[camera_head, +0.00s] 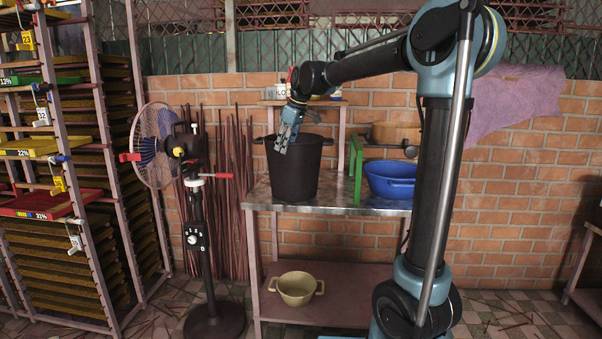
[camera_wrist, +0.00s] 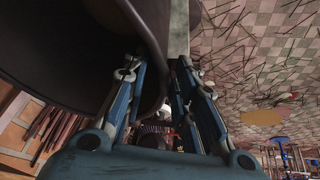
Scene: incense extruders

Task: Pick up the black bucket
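The black bucket (camera_head: 293,172) stands upright on the metal-topped table (camera_head: 262,203), towards its left end. My gripper (camera_head: 284,146) points down at the front left part of the bucket's rim. In the wrist view the dark bucket (camera_wrist: 70,45) fills the upper left, and its curved rim runs between the two fingers of my gripper (camera_wrist: 160,66). The fingers are spread apart, with a gap showing between the rim and the right finger. The bucket rests on the table. The bucket's inside bottom is hidden in the head view.
A green frame (camera_head: 356,170) and a blue basin (camera_head: 391,180) stand right of the bucket. A fan (camera_head: 155,147) and a black stand (camera_head: 199,240) are on the left, beside tray racks (camera_head: 110,160). A beige pot (camera_head: 296,289) sits on the lower shelf.

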